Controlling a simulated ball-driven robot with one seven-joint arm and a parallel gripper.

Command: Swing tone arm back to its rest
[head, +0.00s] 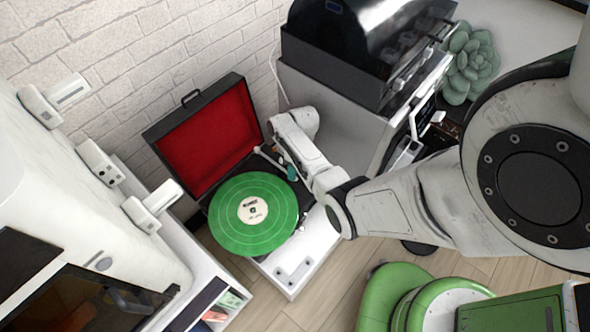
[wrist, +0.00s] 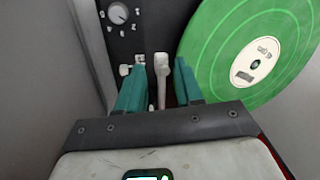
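The record player (head: 297,272) is an open case with a red-lined lid (head: 208,140) and a green record (head: 228,212) on it. The record also shows at the right in the wrist view (wrist: 210,62). The white tone arm (wrist: 161,72) stands between my gripper's two teal fingers, left of the record and apart from its edge in that view. My gripper (wrist: 158,88) is open around it, with narrow gaps on both sides. In the head view my gripper (head: 291,173) is at the player's back right, and hides part of the tone arm. A small white piece (wrist: 139,62) stands just left of the tone arm.
A dial (wrist: 118,13) is on the player's deck. A grey cabinet with a black machine (head: 335,45) stands behind right, close to my arm. A brick wall is behind the player. A white unit (head: 100,230) stands at left. Wood floor is in front.

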